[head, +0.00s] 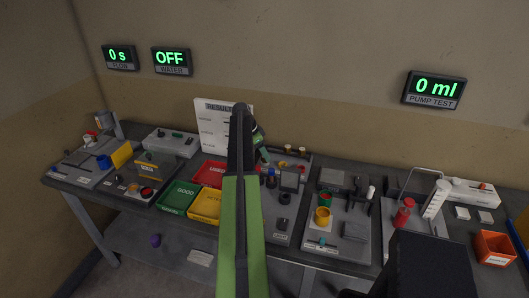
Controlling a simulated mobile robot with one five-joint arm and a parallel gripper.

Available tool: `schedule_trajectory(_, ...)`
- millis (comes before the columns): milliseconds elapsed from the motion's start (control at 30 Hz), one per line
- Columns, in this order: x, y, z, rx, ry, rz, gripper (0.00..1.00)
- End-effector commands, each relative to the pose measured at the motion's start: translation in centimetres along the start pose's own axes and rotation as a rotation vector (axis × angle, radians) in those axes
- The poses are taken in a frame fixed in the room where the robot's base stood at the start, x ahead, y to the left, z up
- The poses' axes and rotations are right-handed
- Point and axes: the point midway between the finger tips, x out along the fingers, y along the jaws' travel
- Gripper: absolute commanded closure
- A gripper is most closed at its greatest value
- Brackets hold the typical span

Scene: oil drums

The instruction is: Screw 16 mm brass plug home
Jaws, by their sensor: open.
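My green and black arm rises through the middle of the head view. Its far end bends down behind the black link, and my gripper (264,157) shows only in small part over the middle board; its jaws are open with nothing seen between them. Small brass-coloured pieces (302,149) stand at the back of the middle board (283,239), to the right of my gripper and apart from it. Which of them is the 16 mm plug is too small to tell. Part of the board is hidden by my arm.
A green tray (178,197), a yellow tray (206,203) and a red tray (210,173) sit left of my arm. Right are a board with a yellow cup (322,217), a red bottle (404,212) and an orange bin (495,248). A white results board (215,135) stands behind.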

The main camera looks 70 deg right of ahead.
Motion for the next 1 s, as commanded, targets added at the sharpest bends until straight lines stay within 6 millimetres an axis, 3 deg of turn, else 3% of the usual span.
schedule_trajectory(33, -2.2, -0.5, -0.2, -0.006, 0.0, -0.011, 0.32)
schedule_trajectory(533, -13.9, 0.0, -0.3, -0.004, 0.0, -0.006, 0.32)
schedule_trajectory(700, -15.3, 0.2, -0.1, -0.002, 0.0, -0.004, 0.32)
schedule_trajectory(1000, -15.1, 0.2, 0.0, -0.002, 0.001, -0.003, 0.32)
